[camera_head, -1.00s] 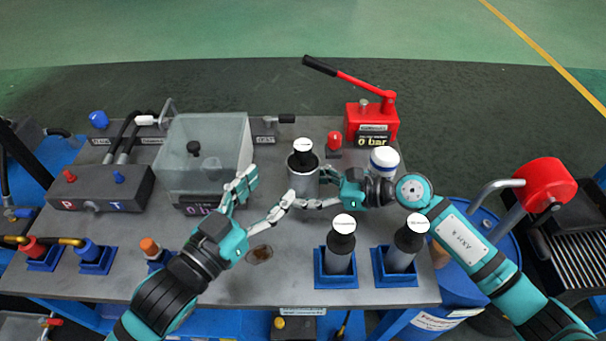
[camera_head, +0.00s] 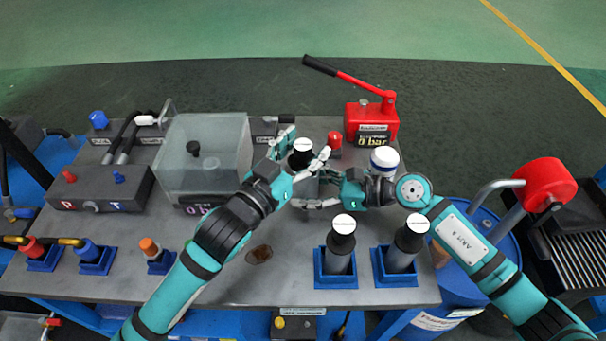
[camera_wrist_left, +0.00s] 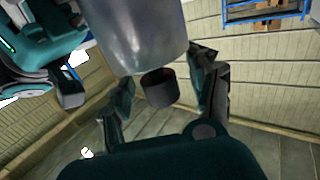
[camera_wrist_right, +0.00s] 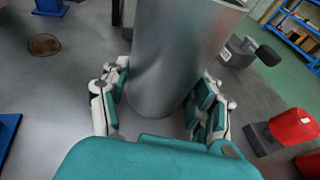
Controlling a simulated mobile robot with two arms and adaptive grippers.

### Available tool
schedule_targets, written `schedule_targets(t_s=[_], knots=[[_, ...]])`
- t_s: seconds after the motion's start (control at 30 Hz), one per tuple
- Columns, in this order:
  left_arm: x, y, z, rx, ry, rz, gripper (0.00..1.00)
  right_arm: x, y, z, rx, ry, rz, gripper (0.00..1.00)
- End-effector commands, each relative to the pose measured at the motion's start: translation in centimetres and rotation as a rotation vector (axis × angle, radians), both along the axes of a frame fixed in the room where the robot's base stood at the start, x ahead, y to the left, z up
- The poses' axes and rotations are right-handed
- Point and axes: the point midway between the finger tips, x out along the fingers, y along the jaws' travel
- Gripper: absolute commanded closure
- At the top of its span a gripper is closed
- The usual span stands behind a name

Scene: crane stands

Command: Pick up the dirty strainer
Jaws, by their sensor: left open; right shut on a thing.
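A dark strainer top with a white label disc (camera_head: 303,145) sticks out of a grey metal cylinder (camera_head: 306,187); the label is too small to read. My right gripper (camera_head: 318,188) is shut on the cylinder, which fills its fingers in the right wrist view (camera_wrist_right: 170,60). My left gripper (camera_head: 301,152) is open, its fingers on either side of the strainer top. The left wrist view shows the dark top (camera_wrist_left: 159,88) between the spread fingers, with a gap on each side. The strainer's lower part is hidden inside the cylinder.
Two black-topped strainers (camera_head: 341,240) (camera_head: 408,243) stand in blue holders at the front right. A clear box (camera_head: 205,150) is left of the cylinder. A red hand pump (camera_head: 372,122) and white-lidded jar (camera_head: 384,162) are behind right. A brown stain (camera_head: 259,255) marks the bench.

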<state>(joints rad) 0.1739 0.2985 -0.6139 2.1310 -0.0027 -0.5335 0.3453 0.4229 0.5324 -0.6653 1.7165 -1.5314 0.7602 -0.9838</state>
Motion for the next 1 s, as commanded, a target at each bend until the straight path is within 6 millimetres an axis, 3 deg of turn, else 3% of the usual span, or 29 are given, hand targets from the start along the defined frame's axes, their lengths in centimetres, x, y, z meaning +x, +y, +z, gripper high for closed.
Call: schedule_targets(t_s=[0.2,0.63,1.0], knots=[[0.01,0.00,-0.03,0.000,0.000,0.000,0.44,0.04,-0.06,-0.07,-0.002,-0.001,-0.001,0.67],[0.00,0.02,-0.03,0.000,0.000,0.000,1.00,0.03,-0.05,-0.07,-0.002,-0.001,-0.001,0.67],[0.00,0.04,-0.04,0.000,0.000,0.001,1.00,0.02,-0.06,-0.08,-0.002,0.000,-0.001,0.67]])
